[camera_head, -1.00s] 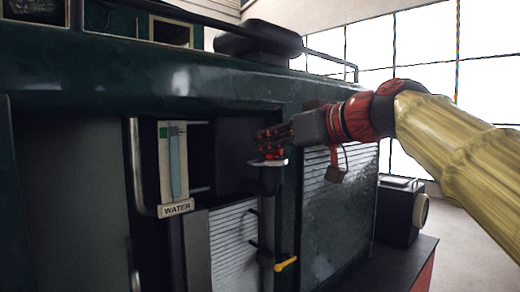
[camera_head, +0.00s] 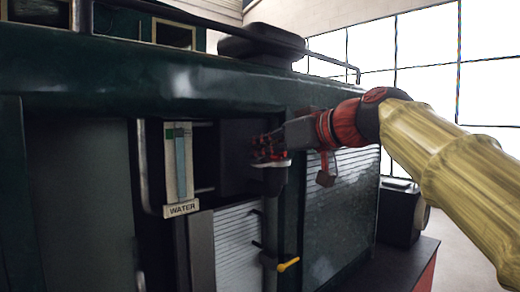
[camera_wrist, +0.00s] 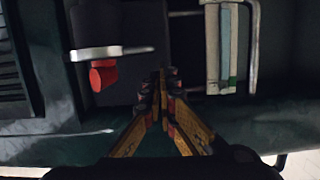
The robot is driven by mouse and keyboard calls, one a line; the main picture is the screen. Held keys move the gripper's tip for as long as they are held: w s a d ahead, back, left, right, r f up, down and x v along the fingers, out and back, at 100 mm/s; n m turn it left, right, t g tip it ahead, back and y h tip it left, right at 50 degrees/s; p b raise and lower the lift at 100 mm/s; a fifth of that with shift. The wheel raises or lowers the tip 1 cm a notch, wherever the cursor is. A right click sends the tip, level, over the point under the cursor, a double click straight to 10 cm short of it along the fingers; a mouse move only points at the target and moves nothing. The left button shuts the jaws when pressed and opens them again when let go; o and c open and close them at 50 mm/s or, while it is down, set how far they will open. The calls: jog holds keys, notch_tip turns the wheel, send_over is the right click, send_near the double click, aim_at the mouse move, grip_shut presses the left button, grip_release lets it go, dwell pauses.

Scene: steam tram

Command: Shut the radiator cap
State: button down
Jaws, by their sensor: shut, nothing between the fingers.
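The radiator cap (camera_head: 272,163) shows as a pale flat disc on top of a dark filler neck (camera_head: 272,182), right of the water gauge. In the wrist view, where the scene appears upside down, the pale disc (camera_wrist: 108,53) lies nearly level with a red knob (camera_wrist: 102,73) against it. It looks flat over the neck, but whether it is fully seated I cannot tell. My gripper (camera_head: 262,148) is shut and empty, just above the disc in the head view. In the wrist view its fingertips (camera_wrist: 160,82) are between the knob and the gauge, apart from the knob.
The water gauge (camera_head: 180,165) stands left of the cap. A yellow handle (camera_head: 288,265) sits lower on the front. A dark red tag (camera_head: 326,170) hangs below my wrist. The green body overhangs above the recess (camera_head: 180,90). Open floor lies at far right.

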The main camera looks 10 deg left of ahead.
jog(key=s+d+r+p, duration=0.3)
jog(key=s+d+r, duration=0.2)
jog(key=s+d, duration=0.2)
jog(key=d+f+m+g+h, duration=0.1)
jog(key=d+f+m+h, duration=0.3)
jog(key=f, duration=0.8)
jog(key=d+f+m+h, duration=0.3)
jog(key=d+f+m, duration=0.15)
jog(key=f, duration=0.85)
jog(key=s+d+f+g+h, duration=0.1)
jog(key=s+d+f, duration=0.3)
jog(key=s+f, duration=0.3)
jog(key=s+d+f+m+h, duration=0.1)
jog(key=s+d+f+h, duration=0.1)
jog(key=s+d+f, duration=0.3)
jog(key=s+d+f+g+h, duration=0.1)
jog(key=s+d+f+h, duration=0.1)
jog(key=s+d+f, duration=0.3)
jog(key=s+f, duration=0.4)
jog(key=f, duration=0.3)
jog(key=shift+s+f+g, duration=0.25)
jog(key=shift+g, duration=0.05)
jog(key=c, duration=2.6)
grip_release()
jog(key=shift+m, duration=0.25)
